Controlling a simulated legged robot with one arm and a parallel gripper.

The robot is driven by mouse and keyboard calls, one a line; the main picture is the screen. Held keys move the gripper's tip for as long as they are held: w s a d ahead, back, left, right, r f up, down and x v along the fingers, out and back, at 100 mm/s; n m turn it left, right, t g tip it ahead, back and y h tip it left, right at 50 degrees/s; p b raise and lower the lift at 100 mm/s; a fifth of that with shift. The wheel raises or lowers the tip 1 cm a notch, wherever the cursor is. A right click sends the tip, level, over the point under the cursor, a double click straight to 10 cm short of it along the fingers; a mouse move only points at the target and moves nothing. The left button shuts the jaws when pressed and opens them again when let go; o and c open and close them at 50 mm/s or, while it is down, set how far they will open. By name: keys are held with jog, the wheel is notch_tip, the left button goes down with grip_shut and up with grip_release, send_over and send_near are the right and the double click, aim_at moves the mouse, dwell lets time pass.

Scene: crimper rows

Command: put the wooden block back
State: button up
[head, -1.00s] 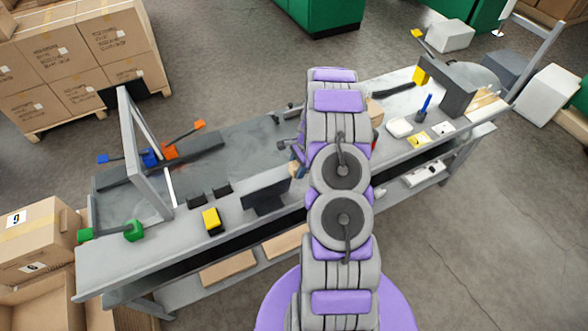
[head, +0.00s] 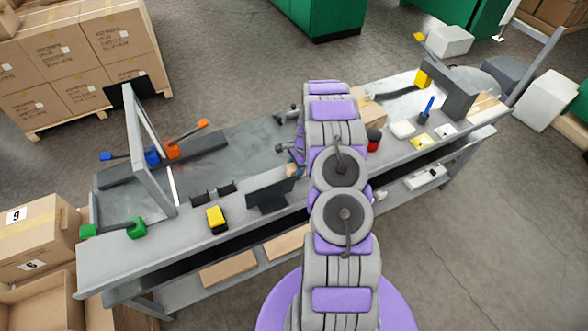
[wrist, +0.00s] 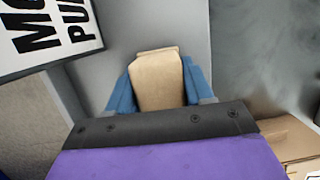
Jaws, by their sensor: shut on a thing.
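The wooden block (wrist: 158,80) is a pale tan piece between the two blue fingers of my gripper (wrist: 160,92) in the wrist view. The fingers press on it from both sides, and my gripper is shut on it. Its lower end is hidden behind the dark edge of my wrist. In the head view my gripper (head: 292,170) is beside my arm, over the front part of the workbench next to a dark upright plate (head: 268,194). The block is mostly hidden there; I cannot tell if it touches the bench.
The workbench (head: 130,255) carries a grey frame (head: 133,140), a yellow-topped block (head: 216,217), and orange (head: 186,140) and green (head: 137,228) handled tools left. A red can (head: 374,143) and cardboard box (head: 370,112) stand right of my arm. A lettered sign (wrist: 45,35) is close by.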

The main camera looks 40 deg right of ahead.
jog(key=o, duration=0.6)
jog(key=shift+d+f, duration=0.1)
jog(key=shift+d, duration=0.15)
jog(key=o, duration=0.4)
jog(key=shift+d+f, duration=0.15)
jog(key=shift+d, duration=0.6)
jog(key=shift+a, duration=0.45)
jog(key=shift+d, duration=0.1)
